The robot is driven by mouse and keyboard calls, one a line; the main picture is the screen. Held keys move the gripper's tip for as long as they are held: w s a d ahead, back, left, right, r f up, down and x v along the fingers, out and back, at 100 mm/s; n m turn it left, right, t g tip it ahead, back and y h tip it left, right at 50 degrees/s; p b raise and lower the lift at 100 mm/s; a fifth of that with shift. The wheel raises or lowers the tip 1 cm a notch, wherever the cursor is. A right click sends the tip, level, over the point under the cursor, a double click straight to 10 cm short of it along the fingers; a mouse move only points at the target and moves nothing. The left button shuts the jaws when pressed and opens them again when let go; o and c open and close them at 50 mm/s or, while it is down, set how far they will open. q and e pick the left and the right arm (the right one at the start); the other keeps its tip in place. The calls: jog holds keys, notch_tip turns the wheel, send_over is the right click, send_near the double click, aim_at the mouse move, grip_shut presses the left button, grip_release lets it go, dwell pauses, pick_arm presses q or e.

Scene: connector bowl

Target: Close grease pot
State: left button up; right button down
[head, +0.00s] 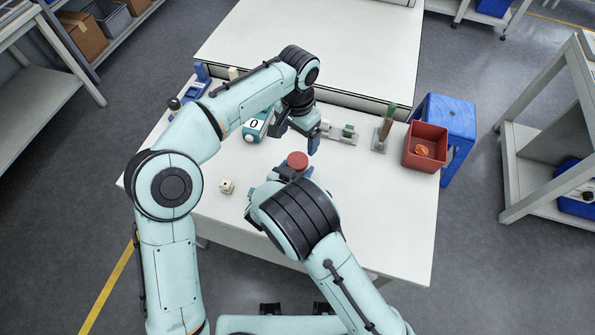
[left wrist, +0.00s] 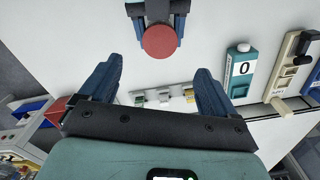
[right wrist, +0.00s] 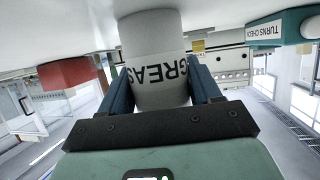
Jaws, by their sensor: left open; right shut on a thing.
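The grease pot (right wrist: 155,60) is a white cylinder with black letters. My right gripper (right wrist: 158,78) is shut around its side, one finger on each side. A red round lid (head: 298,160) is over the pot's top; the left wrist view shows it as a red disc (left wrist: 159,41) between the right gripper's fingers. I cannot tell whether it is screwed tight. My left gripper (head: 298,134) is open and empty, its fingers pointing down, a little behind the lid and apart from it. The right forearm hides most of the pot in the head view.
A teal box showing 0 (head: 254,125) stands left of my left gripper. A red bin (head: 425,148) stands at the right, beside a blue stool (head: 450,115). The right front table is clear.

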pick_arm(q)
notch_tip(320, 180, up, 2)
jog(key=shift+r, duration=0.1)
pick_arm(e)
jog(key=shift+c, duration=0.7)
grip_release()
pick_arm(q)
jog(key=shift+s+f+b, duration=0.25)
jog(key=shift+f+b, duration=0.25)
jog(key=shift+f, duration=0.35)
pick_arm(e)
jog(key=v, duration=1.3)
jog(key=shift+s, duration=0.2)
jog(key=shift+a, duration=0.1)
